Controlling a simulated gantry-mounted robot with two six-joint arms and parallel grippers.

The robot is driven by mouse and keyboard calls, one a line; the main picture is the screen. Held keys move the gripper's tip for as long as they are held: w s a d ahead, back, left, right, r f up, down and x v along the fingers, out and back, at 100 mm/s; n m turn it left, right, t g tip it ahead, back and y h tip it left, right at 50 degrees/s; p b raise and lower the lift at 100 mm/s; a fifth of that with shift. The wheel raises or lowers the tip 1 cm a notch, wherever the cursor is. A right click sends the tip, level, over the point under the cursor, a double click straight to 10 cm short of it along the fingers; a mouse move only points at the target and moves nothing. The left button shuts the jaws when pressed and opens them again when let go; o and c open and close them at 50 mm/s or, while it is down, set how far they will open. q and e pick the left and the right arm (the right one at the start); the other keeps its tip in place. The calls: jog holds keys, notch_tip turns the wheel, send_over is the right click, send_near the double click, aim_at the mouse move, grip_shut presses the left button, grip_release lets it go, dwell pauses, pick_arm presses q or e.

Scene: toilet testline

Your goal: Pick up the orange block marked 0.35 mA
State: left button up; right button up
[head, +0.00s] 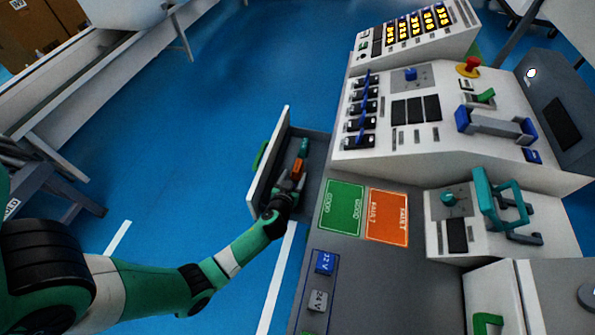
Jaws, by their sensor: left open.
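An orange block (298,167) lies in an open grey drawer (316,150) on the left side of the console; its marking is too small to read. My left arm reaches in from the lower left. My left gripper (295,178) is at the drawer, open, close to the near side of the orange block. I cannot tell whether the fingers are around the block or just short of it. A teal block (304,147) lies just beyond the orange one. My right gripper is not in view.
The drawer's white front panel (268,162) stands up on the left. On the console are a green pad (343,208), an orange pad (387,217), a blue block (325,262) and a grey block (317,300).

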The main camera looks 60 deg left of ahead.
pick_arm(q)
jog(key=shift+w+a+f, duration=0.25)
jog(key=shift+a, duration=0.1)
grip_shut()
notch_tip(320, 180, up, 10)
jog(key=p, duration=0.6)
